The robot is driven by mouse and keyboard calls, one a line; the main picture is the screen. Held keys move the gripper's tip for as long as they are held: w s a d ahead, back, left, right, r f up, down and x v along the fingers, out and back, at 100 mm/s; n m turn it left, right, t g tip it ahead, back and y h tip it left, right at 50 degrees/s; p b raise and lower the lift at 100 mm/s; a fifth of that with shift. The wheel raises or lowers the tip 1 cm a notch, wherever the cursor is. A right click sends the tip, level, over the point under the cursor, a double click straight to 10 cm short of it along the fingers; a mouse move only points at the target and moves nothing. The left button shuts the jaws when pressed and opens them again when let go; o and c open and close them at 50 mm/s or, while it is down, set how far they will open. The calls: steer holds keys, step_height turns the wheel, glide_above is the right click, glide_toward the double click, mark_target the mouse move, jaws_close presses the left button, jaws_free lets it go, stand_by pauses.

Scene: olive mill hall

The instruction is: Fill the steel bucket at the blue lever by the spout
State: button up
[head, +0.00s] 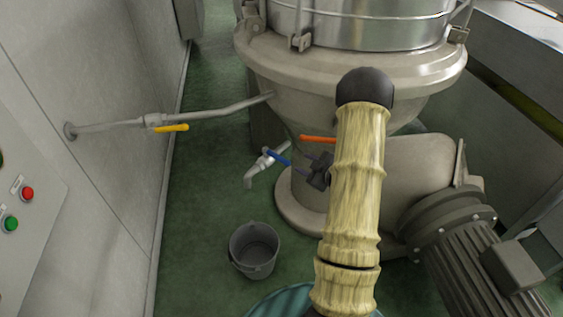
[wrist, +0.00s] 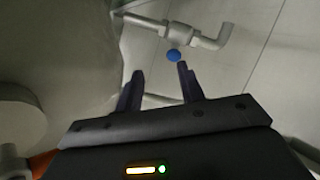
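The grey steel bucket (head: 254,250) stands upright on the floor, below the spout (head: 250,178) in the head view. Its inside looks empty, and no stream shows at the spout. I cannot tell whether it is exactly under the outlet. The blue lever (head: 278,157) sits on the spout's valve, crosswise to the pipe. My gripper (head: 307,164) is just right of the lever's free end. In the wrist view my gripper (wrist: 158,72) is open and empty. The blue lever's end (wrist: 173,56) shows just beyond the fingertips, nearer the right finger. The spout (wrist: 222,37) is at the upper right.
An orange lever (head: 318,139) is on the machine (head: 290,90) close above my gripper. A yellow lever (head: 171,128) is on a pipe to the left wall. A control panel (head: 28,215) with red and green buttons is at left. A motor (head: 470,250) stands at right. Green floor at left is clear.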

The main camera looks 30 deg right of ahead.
mark_target(286, 162)
steer(key=s+d+f+n+t+y, duration=0.1)
steer(key=s+d+f+t+y, duration=0.2)
steer(key=s, duration=0.4)
steer(key=shift+n+y, duration=0.3)
steer(key=shift+y, duration=0.3)
steer(key=x, duration=1.7)
steer(key=shift+a+f, duration=0.25)
steer(key=shift+a, duration=0.05)
jaws_close()
